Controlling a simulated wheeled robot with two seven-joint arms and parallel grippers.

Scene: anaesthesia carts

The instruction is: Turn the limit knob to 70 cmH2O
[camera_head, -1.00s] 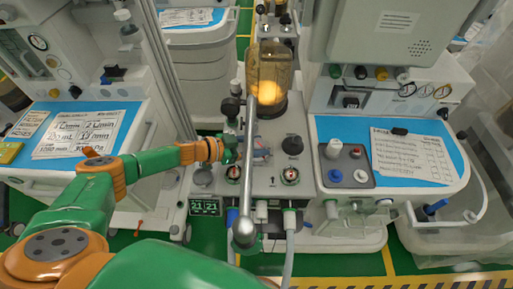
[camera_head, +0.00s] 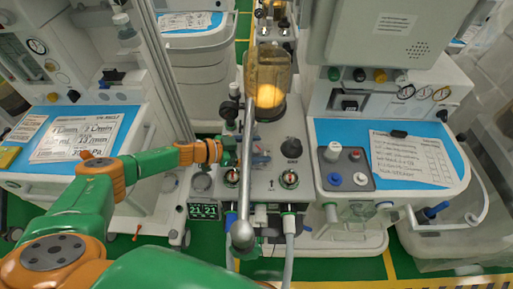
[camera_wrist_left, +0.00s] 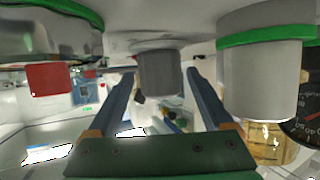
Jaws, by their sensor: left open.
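In the left wrist view a grey cylindrical knob (camera_wrist_left: 160,72) sticks out of a pale panel. It stands between the two long fingers of my left gripper (camera_wrist_left: 160,88), with a visible gap on either side. In the head view my left gripper (camera_head: 253,157) reaches in from the left over the grey machine's top panel (camera_head: 262,190). The metal bar (camera_head: 247,170) in front partly hides its fingers and the knob. I cannot read any scale or setting on the knob. My right gripper is out of view.
A black knob (camera_head: 291,147) and a red-centred dial (camera_head: 290,180) sit on the panel to the right. A glass canister (camera_head: 268,78) stands behind. In the wrist view a large white cylinder with a green band (camera_wrist_left: 262,80) is close to the right finger.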

